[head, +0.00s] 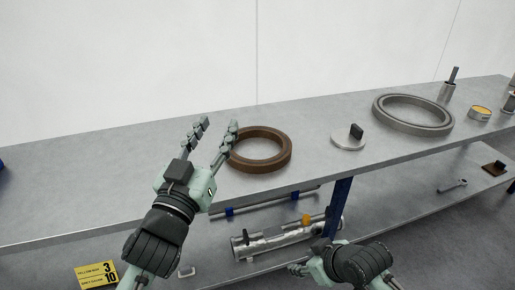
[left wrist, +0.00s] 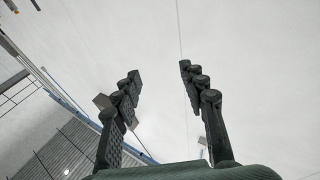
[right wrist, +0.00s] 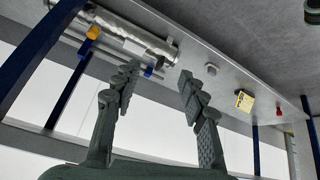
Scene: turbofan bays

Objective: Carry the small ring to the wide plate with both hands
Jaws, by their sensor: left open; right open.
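A brown ring (head: 262,167) lies flat on the upper shelf, just right of my left gripper. A larger grey ring (head: 410,130) lies further right. Between them is a flat pale disc (head: 343,144) with a black block on it; I cannot tell whether this is the wide plate. My left gripper (head: 218,124) is open and empty, fingers up, overlapping the brown ring's left edge in the head view. Its open fingers show in the left wrist view (left wrist: 160,71). My right gripper (head: 296,268) is low in front of the shelves; the right wrist view shows it open and empty (right wrist: 159,75).
The upper shelf (head: 90,175) is clear at left. Cups and an orange-topped tin (head: 480,112) stand at its right end. A silver tube (head: 280,238) lies on the lower shelf near my right gripper. A blue post (head: 338,205) stands between the shelves.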

